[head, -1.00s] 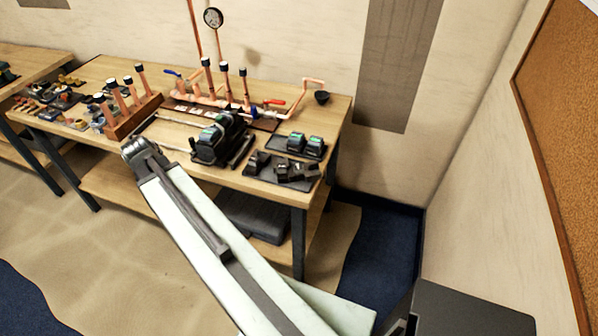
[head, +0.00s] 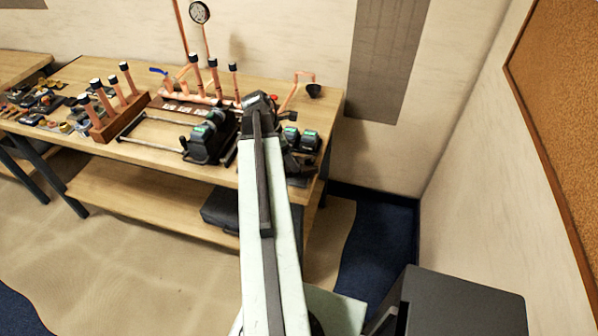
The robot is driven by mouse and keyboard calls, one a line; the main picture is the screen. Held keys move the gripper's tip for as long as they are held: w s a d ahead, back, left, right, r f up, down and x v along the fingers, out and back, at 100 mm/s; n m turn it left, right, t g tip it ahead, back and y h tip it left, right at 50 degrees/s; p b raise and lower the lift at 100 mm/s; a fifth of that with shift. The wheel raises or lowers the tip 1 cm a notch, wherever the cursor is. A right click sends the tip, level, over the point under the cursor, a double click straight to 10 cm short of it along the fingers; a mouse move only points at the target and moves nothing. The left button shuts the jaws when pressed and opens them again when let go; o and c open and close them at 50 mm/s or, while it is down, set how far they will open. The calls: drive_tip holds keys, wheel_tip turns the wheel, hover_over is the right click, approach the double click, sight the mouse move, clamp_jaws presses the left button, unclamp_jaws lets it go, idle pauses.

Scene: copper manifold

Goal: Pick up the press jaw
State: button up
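My gripper (head: 259,104) is at the end of my raised arm, over the right part of the workbench. It is small and dark from here, and I cannot see whether its fingers are open or shut. Dark metal pieces that look like press jaws (head: 297,162) lie on a dark mat near the bench's front right. My arm hides the left part of this group, so I cannot tell the single jaws apart.
A black press tool (head: 206,138) stands left of my arm on the workbench (head: 160,157). Batteries with green tops (head: 309,140) sit to the right. Behind are upright copper pipes (head: 213,77) and a wall gauge (head: 200,12). A wooden rack of copper tubes (head: 118,118) stands left.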

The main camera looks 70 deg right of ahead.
sight(300, 165)
drive_tip(key=b+x, duration=0.4)
drive_tip(key=x, duration=0.1)
drive_tip(key=shift+s+d+b, duration=0.15)
drive_tip(key=shift+s+b, duration=0.15)
drive_tip(key=shift+b, duration=0.05)
drive_tip(key=shift+r, duration=0.15)
drive_tip(key=c, duration=1)
